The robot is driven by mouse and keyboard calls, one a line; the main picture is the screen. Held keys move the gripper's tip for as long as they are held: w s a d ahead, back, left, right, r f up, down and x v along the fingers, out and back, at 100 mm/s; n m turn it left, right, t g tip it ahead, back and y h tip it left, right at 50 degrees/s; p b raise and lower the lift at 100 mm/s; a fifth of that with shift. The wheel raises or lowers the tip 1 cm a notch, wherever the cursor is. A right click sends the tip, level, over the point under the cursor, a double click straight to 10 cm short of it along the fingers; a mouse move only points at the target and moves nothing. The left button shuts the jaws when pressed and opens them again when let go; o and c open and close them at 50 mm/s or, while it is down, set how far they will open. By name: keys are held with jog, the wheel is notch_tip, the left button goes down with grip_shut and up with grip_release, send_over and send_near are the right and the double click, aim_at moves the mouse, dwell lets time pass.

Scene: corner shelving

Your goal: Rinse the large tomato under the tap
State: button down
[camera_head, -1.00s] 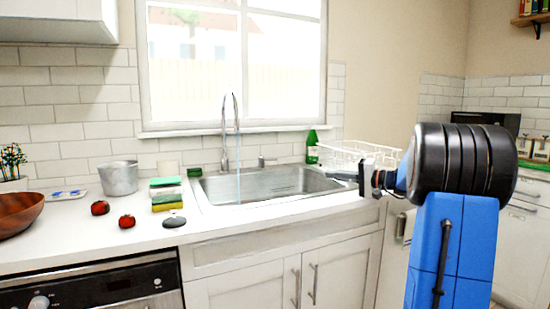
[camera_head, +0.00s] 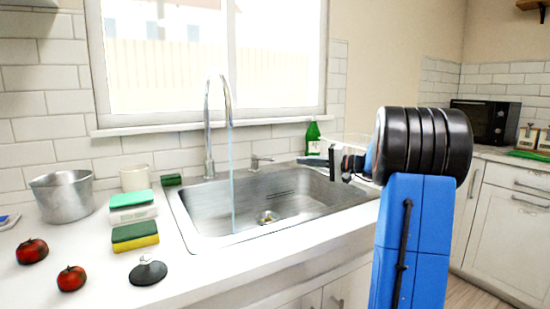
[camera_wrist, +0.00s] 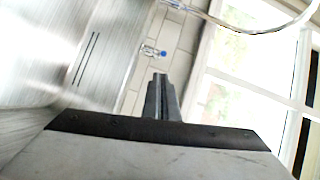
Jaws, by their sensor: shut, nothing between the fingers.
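Two red tomatoes lie on the counter at left in the head view: one farther back (camera_head: 32,251), and one nearer the front edge (camera_head: 71,278). The farther one looks slightly larger. The tall curved tap (camera_head: 207,130) stands behind the steel sink (camera_head: 185,222), and a thin stream of water (camera_head: 232,180) falls from its spout into the basin. My gripper (camera_head: 322,160) is over the sink's right end, well away from the tomatoes. In the wrist view, its fingers (camera_wrist: 160,84) are together and empty.
A steel pot (camera_head: 64,198), a white cup (camera_head: 135,178), sponges (camera_head: 135,236) and a dark sink plug (camera_head: 148,271) stand left of the sink. The front counter strip is clear.

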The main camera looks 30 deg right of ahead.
send_near(263, 159)
jog(key=w, duration=0.3)
jog(key=shift+w, duration=0.4)
jog(key=shift+a, duration=0.1)
jog(key=shift+s+a+f, duration=0.1)
jog(key=shift+s+a, duration=0.35)
jog(key=shift+a, duration=0.45)
